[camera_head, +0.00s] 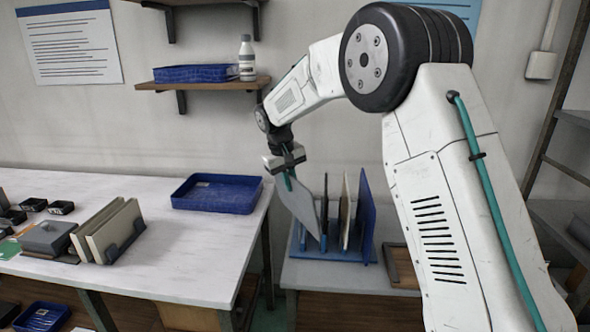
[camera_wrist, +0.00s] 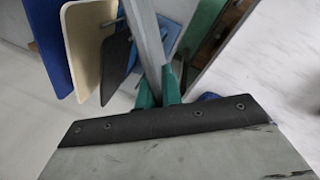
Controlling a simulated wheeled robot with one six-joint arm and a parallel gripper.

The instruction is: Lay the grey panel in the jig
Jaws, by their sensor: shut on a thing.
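My gripper (camera_head: 288,180) is shut on the grey panel (camera_head: 300,208), which hangs tilted, its lower end close to the blue rack (camera_head: 325,252). I cannot tell whether it touches the rack. In the wrist view the green fingertips (camera_wrist: 160,92) meet the dark riveted edge strip of the grey panel (camera_wrist: 190,158). A dark panel (camera_head: 325,205), a cream panel (camera_head: 345,212) and a blue panel (camera_head: 366,215) stand upright in the rack. A brown-edged frame (camera_head: 393,268) lies right of the rack, partly hidden by my arm; I cannot tell if it is the jig.
The white table (camera_head: 190,250) on the left holds a blue tray (camera_head: 217,193), cream panels in a dark holder (camera_head: 124,241), a grey block (camera_head: 47,237) and several small black parts. A gap separates the two tables. A wall shelf (camera_head: 205,84) is behind my arm.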

